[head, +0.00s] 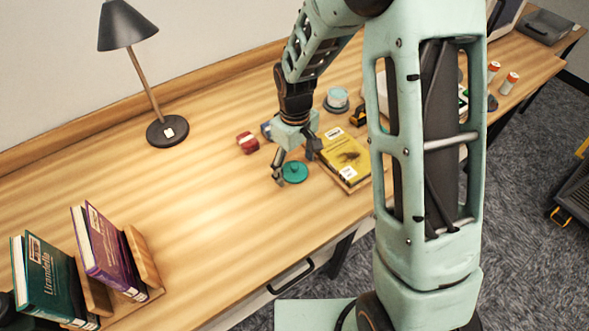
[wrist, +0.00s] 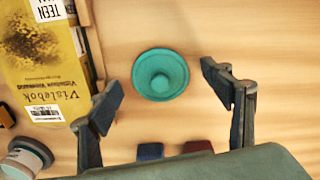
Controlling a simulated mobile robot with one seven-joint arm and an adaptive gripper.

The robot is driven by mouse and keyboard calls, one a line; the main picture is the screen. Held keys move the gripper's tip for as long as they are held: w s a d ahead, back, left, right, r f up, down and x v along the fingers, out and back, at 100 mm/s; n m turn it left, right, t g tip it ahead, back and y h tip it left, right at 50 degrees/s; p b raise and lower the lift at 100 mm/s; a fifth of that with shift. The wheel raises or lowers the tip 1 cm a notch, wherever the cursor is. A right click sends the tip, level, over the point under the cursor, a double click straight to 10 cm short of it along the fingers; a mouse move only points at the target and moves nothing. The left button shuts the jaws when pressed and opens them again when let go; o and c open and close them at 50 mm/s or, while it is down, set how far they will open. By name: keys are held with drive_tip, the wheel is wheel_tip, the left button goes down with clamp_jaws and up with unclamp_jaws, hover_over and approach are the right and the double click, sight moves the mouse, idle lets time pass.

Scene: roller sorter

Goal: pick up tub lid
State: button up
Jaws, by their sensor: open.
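The tub lid (head: 294,172) is a round teal disc with a raised centre, lying flat on the wooden desk. In the wrist view the tub lid (wrist: 160,75) shows whole, ahead of the fingertips and roughly midway between them. My gripper (head: 296,164) is just above the desk at the lid, with its fingers apart and nothing between them. In the wrist view my gripper (wrist: 168,93) is open, its two dark fingers on either side of the lid's line and not touching it.
A yellow book (head: 343,158) lies right of the lid. A red block (head: 248,143) and a blue block (head: 266,130) sit behind my gripper. A lamp (head: 167,130) and bookends with books (head: 105,245) stand left. The desk's front left-middle (head: 210,215) is clear.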

drive_tip(key=shift+c, duration=0.4)
drive_tip(key=c, duration=0.8)
drive_tip(key=shift+r, duration=0.15)
